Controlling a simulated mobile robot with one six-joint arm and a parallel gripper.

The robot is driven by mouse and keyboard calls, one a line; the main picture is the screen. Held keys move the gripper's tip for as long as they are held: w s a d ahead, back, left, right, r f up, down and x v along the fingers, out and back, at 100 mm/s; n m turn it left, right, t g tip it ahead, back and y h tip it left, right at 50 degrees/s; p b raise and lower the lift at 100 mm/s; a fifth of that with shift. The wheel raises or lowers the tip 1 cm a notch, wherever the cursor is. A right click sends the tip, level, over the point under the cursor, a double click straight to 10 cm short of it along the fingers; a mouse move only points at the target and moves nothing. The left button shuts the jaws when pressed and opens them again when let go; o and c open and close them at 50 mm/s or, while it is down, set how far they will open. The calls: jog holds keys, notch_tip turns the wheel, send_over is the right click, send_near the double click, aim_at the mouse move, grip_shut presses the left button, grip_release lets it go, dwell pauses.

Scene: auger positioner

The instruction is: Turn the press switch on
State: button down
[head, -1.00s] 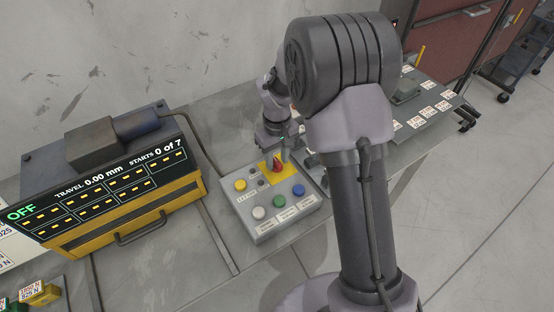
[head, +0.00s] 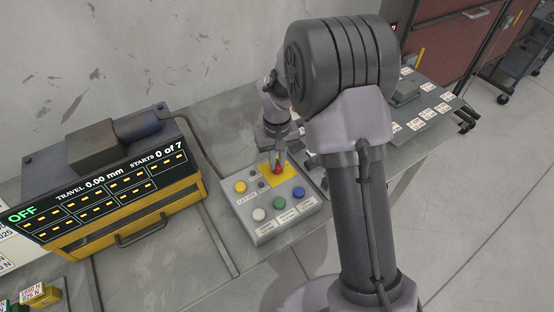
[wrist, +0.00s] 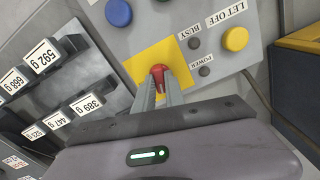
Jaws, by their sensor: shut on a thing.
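The press switch is a red knob (head: 278,168) on a yellow plate (head: 286,178) at the back of the grey control box (head: 268,229). In the wrist view the red knob (wrist: 160,72) sits between the fingertips, on the yellow plate (wrist: 178,50). My gripper (head: 280,156) is shut on the red knob; it shows closely in the wrist view (wrist: 160,82). The fingers hide part of the knob. The display (head: 110,190) at left reads OFF, travel 0.00 mm, starts 0 of 7.
The box also carries a yellow button (head: 240,187) and white, green and blue buttons in front. Small lamps labelled BUSY (wrist: 194,43) and POWER (wrist: 204,71) look dark. Labelled weights (wrist: 50,95) stand beside the box. My arm covers the bench behind it.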

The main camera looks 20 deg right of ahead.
jog(key=m, duration=0.3)
jog(key=shift+m, duration=0.3)
jog(key=m, duration=0.3)
jog(key=shift+m, duration=0.3)
jog(key=m, duration=0.4)
jog(key=shift+b, duration=0.4)
jog(key=shift+m, duration=1.9)
jog(key=shift+b, duration=0.3)
jog(key=c, duration=1.4)
grip_release()
